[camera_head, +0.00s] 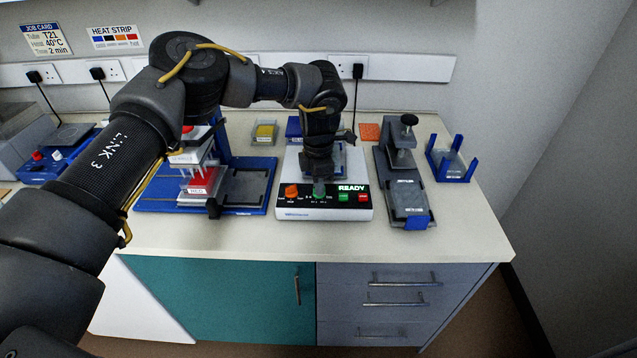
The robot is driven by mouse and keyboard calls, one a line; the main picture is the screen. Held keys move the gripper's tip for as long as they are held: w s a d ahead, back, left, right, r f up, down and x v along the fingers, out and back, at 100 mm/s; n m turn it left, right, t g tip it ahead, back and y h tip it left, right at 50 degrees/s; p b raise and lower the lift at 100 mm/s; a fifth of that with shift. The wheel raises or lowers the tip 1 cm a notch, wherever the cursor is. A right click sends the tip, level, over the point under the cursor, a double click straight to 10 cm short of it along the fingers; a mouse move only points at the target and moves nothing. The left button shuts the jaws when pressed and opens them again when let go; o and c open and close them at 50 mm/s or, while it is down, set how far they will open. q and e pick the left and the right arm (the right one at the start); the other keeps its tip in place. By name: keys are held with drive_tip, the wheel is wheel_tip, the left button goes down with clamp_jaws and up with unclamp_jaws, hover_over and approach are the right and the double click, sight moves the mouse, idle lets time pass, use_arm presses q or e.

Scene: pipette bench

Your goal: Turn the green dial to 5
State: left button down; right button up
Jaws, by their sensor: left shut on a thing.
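The green dial (319,188) is on the front panel of a white device (324,212) whose display reads READY. My left gripper (319,178) reaches down from above and is shut on the green dial. Its fingers cover part of the dial, and the setting cannot be read. An orange dial (291,191) sits to the left of it on the same panel. A green button (343,197) and a red button (363,197) are to the right. My right gripper is not in view.
A blue-based pipetting stand (240,200) with a red rack is left of the device. A grey clamp-like unit (408,190) and a blue holder (450,165) stand to the right. The bench's front strip (400,245) is clear.

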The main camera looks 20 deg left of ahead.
use_arm(q)
drive_tip(key=shift+d, duration=0.1)
idle(0.4)
drive_tip(key=c, duration=1.5)
unclamp_jaws()
drive_tip(key=shift+c, duration=0.2)
drive_tip(key=shift+w+r, duration=0.1)
drive_tip(key=shift+r, duration=0.45)
wheel_tip(320, 180, up, 10)
drive_tip(key=b, duration=0.2)
drive_tip(key=shift+f, duration=0.1)
